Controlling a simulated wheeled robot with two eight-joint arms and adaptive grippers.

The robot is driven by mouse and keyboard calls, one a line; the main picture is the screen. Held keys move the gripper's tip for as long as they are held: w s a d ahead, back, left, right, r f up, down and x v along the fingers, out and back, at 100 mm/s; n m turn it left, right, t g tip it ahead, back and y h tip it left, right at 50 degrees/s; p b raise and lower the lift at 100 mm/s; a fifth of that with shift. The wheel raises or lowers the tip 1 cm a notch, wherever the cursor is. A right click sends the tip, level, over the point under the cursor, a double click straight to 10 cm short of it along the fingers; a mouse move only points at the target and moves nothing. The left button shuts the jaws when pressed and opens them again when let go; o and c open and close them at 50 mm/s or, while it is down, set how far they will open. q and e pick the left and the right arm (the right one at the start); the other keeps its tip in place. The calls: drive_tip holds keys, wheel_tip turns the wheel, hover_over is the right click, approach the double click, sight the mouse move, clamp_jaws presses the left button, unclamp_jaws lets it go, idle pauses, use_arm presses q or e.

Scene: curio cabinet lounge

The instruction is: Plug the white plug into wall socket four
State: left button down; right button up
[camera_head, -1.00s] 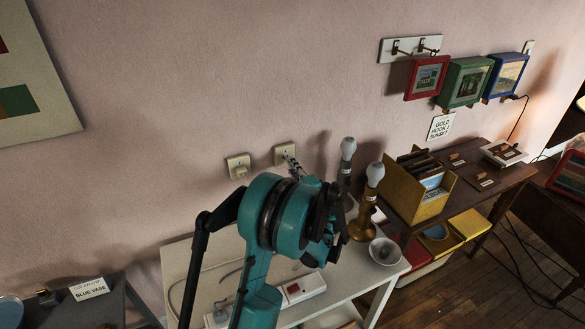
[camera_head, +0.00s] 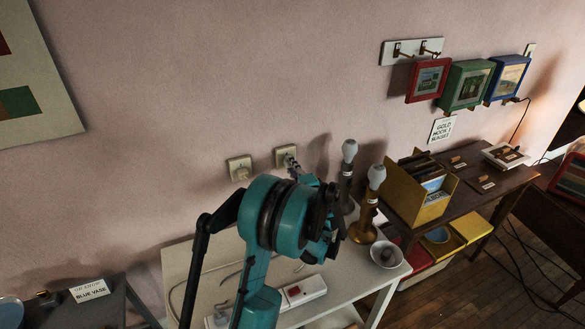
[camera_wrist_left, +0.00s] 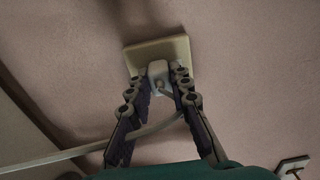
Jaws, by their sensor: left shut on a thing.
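My left gripper (camera_head: 292,164) reaches up to the right-hand wall socket plate (camera_head: 282,153) above the white table. In the left wrist view, its two fingers (camera_wrist_left: 160,86) are shut on the white plug (camera_wrist_left: 158,70). The plug is in front of the cream socket plate (camera_wrist_left: 135,57) and overlaps its face. I cannot tell whether its pins are in the socket. A pale cord (camera_wrist_left: 70,153) runs from the plug past the fingers to the left. The number of this socket is not readable. My right gripper is out of view.
A second wall plate (camera_head: 239,168) is to the left. The white table (camera_head: 335,283) holds a power strip (camera_head: 304,290), two lamps with bare bulbs (camera_head: 376,176) (camera_head: 349,150) and a small bowl (camera_head: 386,254). A yellow box (camera_head: 435,207) stands farther right.

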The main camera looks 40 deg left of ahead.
use_arm(q)
drive_tip(key=c, duration=1.3)
unclamp_jaws()
drive_tip(key=shift+w, duration=0.1)
drive_tip(key=v, duration=1.2)
drive_tip(key=shift+a, duration=0.1)
drive_tip(key=s+d+f+n+h, duration=0.1)
drive_tip(key=s+d+n+h, duration=0.1)
drive_tip(key=s+d+h, duration=0.6)
drive_tip(key=s+d+f+n+g+h, duration=0.1)
drive_tip(key=s+d+f+n+h, duration=0.1)
drive_tip(key=s+d+h, duration=0.6)
drive_tip(key=s+d+n, duration=0.1)
drive_tip(key=s+d, duration=0.2)
drive_tip(key=d, duration=0.4)
drive_tip(key=shift+s+d, duration=0.3)
drive_tip(key=shift+s, duration=0.1)
